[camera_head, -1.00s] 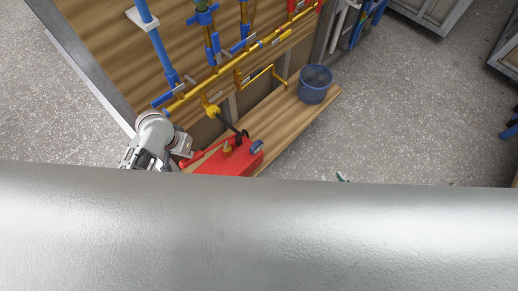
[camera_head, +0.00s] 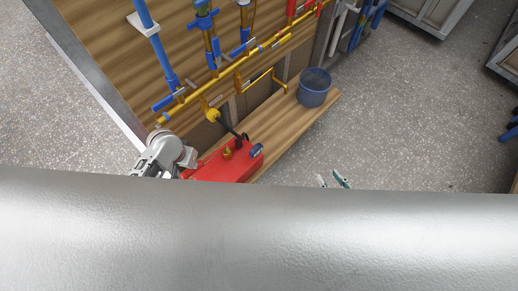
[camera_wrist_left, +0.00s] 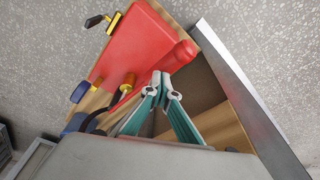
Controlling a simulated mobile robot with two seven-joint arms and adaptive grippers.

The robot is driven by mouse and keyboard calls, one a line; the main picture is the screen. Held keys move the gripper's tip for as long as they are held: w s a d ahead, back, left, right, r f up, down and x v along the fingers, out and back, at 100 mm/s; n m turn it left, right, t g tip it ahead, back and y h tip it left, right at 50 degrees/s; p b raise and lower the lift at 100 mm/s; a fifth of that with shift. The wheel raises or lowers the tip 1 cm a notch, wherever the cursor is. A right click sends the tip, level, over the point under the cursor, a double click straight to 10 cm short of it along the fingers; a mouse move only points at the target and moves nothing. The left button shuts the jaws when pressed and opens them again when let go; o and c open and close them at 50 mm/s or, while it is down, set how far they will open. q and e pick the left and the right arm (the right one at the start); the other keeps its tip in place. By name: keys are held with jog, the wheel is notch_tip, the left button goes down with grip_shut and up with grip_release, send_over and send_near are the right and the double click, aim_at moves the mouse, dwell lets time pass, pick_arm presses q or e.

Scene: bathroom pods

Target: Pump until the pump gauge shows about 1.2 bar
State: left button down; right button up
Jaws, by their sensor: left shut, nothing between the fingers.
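The red pump (camera_head: 222,166) sits on the wooden plank, with a black hose running to a yellow fitting (camera_head: 212,115). In the left wrist view the pump body (camera_wrist_left: 136,47) fills the upper left. Its thick red handle grip (camera_wrist_left: 178,57) lies just beyond my left gripper (camera_wrist_left: 167,82), whose teal fingers are shut and empty. Contact with the grip cannot be told. In the head view my left wrist covers its fingers and much of the handle. A gauge reading cannot be made out. My right gripper (camera_head: 332,180) shows only two separated fingertips above my grey body.
A blue bucket (camera_head: 314,87) stands on the plank's far end (camera_head: 288,133). Yellow and blue pipes (camera_head: 242,64) run along the wooden panel (camera_head: 110,45) behind the pump.

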pick_arm(q)
notch_tip(320, 180, up, 6)
jog(key=shift+r, duration=0.5)
dwell(0.6)
dwell(0.4)
